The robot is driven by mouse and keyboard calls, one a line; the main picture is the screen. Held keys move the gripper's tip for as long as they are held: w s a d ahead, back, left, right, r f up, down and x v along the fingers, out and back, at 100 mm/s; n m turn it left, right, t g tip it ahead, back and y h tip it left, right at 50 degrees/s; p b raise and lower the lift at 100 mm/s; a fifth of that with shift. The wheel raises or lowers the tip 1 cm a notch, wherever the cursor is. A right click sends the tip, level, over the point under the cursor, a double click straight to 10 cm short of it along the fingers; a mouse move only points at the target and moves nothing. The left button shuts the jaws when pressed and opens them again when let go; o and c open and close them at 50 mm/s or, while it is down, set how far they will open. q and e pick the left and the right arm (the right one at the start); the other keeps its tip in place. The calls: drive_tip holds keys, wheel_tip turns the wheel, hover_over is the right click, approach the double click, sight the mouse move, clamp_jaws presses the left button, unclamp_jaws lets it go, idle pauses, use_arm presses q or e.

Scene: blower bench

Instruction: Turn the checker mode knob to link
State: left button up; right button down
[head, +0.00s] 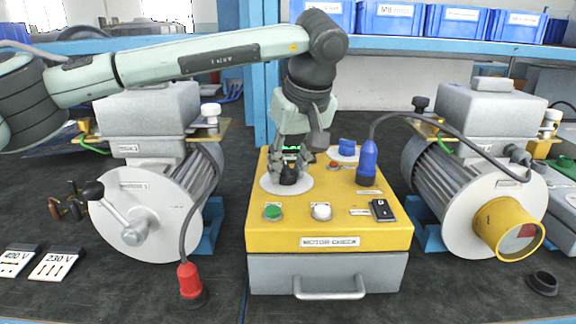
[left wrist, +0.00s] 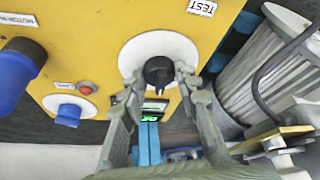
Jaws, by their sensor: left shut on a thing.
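The yellow motor checker (head: 330,228) stands in the middle of the bench. Its black mode knob (head: 289,176) sits on a white round dial (head: 270,186) at the left of the top panel. My left gripper (head: 289,166) reaches down from above and is shut on the knob. In the left wrist view the knob (left wrist: 158,70) shows between the two fingertips, on the white dial (left wrist: 150,46). A "TEST" label (left wrist: 202,7) lies beside the dial. I cannot read a "link" mark or the knob's setting. My right gripper is not in view.
A blue plug (head: 367,162) stands upright on the panel, its cable running right. A green button (head: 272,212), a white button (head: 321,211) and a black switch (head: 382,210) are at the front. Motors flank the checker. A red plug (head: 189,284) is at front left.

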use_arm(q)
drive_tip(key=n, duration=0.1)
drive_tip(key=n+y, duration=0.1)
drive_tip(key=shift+w+d+r+n, duration=0.1)
drive_tip(key=shift+d+n, duration=0.05)
drive_tip(key=shift+n, duration=0.15)
drive_tip(key=n+g+p, duration=0.1)
drive_tip(key=n, duration=0.1)
drive_tip(key=shift+d+n+y, duration=0.1)
drive_tip(key=shift+n+y, duration=0.2)
drive_tip(key=shift+y, duration=0.1)
drive_tip(key=shift+w+n+g+p, duration=0.15)
drive_tip(key=shift+n+g+p, duration=0.6)
drive_tip(key=shift+n, duration=1.05)
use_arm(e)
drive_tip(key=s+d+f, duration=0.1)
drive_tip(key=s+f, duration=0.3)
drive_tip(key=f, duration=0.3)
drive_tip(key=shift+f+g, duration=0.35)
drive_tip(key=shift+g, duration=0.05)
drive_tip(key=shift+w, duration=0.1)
use_arm(q)
drive_tip(key=o, duration=1.2)
drive_tip(key=shift+y, duration=0.3)
drive_tip(key=shift+c, duration=0.2)
drive_tip(key=v, duration=1.2)
